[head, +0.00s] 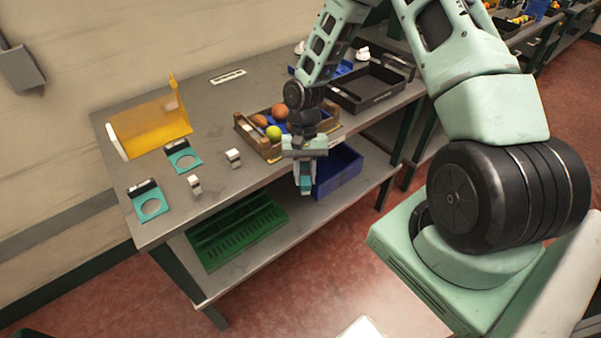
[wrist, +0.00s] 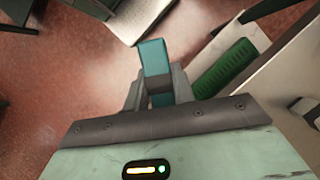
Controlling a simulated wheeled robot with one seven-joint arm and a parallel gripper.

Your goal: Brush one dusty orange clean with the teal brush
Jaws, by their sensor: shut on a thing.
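My gripper (head: 303,184) hangs in front of the table's front edge, pointing down, and is shut on the teal brush (head: 306,186). In the wrist view the teal brush (wrist: 153,57) sticks out from between the two fingers (wrist: 158,88); its bristles cannot be made out. A wooden crate (head: 245,138) stands on the table just behind and left of my gripper. It holds a brownish orange (head: 280,112), another orange (head: 259,121) and a yellow-green fruit (head: 273,132). My wrist hides part of the crate. I cannot tell which orange is dusty.
Two teal plates with round rings (head: 183,157) (head: 151,207), small pale blocks (head: 233,158) and a yellow screen (head: 150,125) stand on the left. A black tray (head: 365,88) is at right. A blue bin (head: 343,172) and green rack (head: 235,232) are below the tabletop.

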